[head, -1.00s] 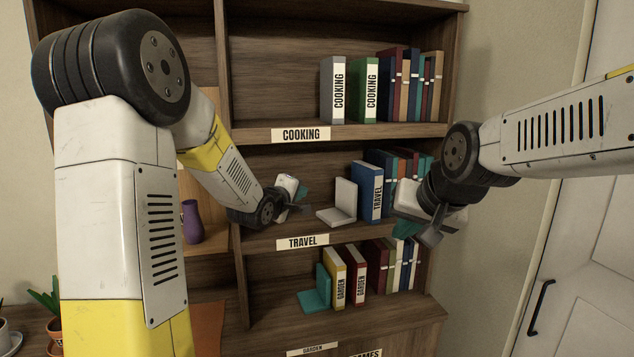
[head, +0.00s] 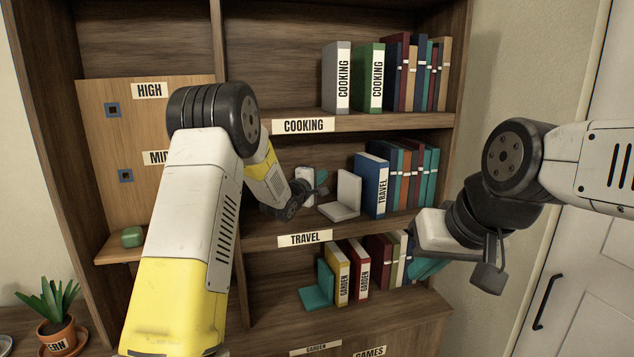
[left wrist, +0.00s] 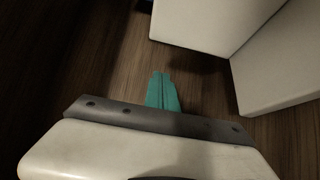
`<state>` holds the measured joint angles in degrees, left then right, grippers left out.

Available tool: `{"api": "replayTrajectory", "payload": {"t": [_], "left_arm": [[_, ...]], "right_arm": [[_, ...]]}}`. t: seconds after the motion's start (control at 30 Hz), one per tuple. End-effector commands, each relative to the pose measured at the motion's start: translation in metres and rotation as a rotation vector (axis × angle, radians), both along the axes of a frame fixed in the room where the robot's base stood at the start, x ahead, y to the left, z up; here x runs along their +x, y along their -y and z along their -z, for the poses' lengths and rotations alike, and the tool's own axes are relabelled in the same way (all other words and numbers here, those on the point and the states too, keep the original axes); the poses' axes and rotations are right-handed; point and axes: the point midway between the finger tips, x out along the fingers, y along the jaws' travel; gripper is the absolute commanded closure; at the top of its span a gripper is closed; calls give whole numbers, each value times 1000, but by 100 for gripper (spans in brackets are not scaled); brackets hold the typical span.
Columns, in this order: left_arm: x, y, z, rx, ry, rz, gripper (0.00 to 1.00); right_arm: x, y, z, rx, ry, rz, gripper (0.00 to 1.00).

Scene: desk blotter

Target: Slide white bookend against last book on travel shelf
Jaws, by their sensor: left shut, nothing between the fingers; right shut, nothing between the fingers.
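The white bookend (head: 348,192) stands upright on the travel shelf (head: 275,240), its base plate reaching left. The blue TRAVEL book (head: 371,186) stands just right of it. Whether they touch is hard to tell. My left gripper (head: 321,177) is shut and empty on the shelf side left of the bookend. In the left wrist view its teal fingertips (left wrist: 163,92) are together, pointing at the dark wood, with the white bookend (left wrist: 280,70) at upper right, apart from them. My right gripper (head: 430,267) is shut and empty in front of the shelves at right, partly hidden by its own body.
Several more books (head: 415,175) stand right of the blue one. The cooking shelf (head: 400,124) is above. The garden shelf (head: 390,298), with a teal bookend (head: 318,288) and books, is below.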

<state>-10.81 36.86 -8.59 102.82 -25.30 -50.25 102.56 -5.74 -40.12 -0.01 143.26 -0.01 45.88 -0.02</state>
Motion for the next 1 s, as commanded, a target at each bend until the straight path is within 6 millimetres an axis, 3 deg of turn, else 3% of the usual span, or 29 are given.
{"api": "replayTrajectory", "payload": {"t": [0.23, 0.77, 1.0], "left_arm": [[-22, 25, -1, -1, 0, 2, 100], [-29, 31, 0, -1, 0, 0, 100], [-42, 45, -1, -2, -1, -1, 100]], "right_arm": [[0, 0, 0, 0, 1, 0, 100], [0, 0, 0, 0, 1, 0, 100], [0, 0, 0, 0, 1, 0, 100]]}}
